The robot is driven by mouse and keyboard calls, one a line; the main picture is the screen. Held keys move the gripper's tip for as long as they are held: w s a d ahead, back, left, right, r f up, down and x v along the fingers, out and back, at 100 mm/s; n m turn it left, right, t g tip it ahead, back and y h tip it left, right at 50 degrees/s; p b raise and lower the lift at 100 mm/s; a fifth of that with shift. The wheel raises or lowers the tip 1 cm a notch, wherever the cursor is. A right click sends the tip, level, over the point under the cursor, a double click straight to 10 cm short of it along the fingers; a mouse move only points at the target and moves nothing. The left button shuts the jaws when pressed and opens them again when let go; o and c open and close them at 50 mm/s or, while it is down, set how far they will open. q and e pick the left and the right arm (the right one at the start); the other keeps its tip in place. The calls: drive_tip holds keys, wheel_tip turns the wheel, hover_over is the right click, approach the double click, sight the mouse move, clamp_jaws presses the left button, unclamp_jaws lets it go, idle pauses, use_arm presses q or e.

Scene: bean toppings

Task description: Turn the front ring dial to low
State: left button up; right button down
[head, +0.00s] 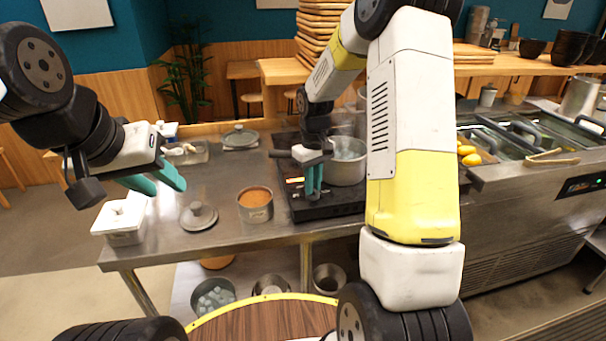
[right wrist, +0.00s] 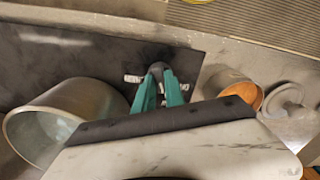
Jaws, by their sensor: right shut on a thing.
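The black cooktop (head: 333,207) sits on the steel counter and carries a steel pot (head: 347,163). My right gripper (head: 313,190) points down at the cooktop's near left part, beside the pot. In the right wrist view its teal fingers (right wrist: 160,88) are shut on a small dark dial (right wrist: 157,67), which is mostly hidden between the tips. White lettering lies on both sides of it, too small to read, so the dial's setting cannot be told. My left gripper (head: 160,182) is open and empty above the counter's left part.
A small pot of orange food (head: 255,205) stands left of the cooktop. A loose lid (head: 198,216) and a white lidded container (head: 121,222) are further left. A tray (head: 185,153) and another lidded pan (head: 240,138) stand behind. Bare counter lies between these things.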

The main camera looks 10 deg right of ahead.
drive_tip(key=shift+w+r, duration=0.1)
drive_tip(key=c, duration=1.4)
unclamp_jaws()
drive_tip(key=shift+r, duration=3.85)
drive_tip(key=s+r+m+t+y, duration=0.1)
drive_tip(key=s+r+m+t, duration=0.15)
drive_tip(key=s+r, duration=1)
drive_tip(key=s+a+r+m+t+y, duration=0.1)
drive_tip(key=s+a+t, duration=0.1)
drive_tip(key=s, duration=1)
drive_tip(key=shift+m+t, duration=0.35)
drive_tip(key=shift+t, duration=0.5)
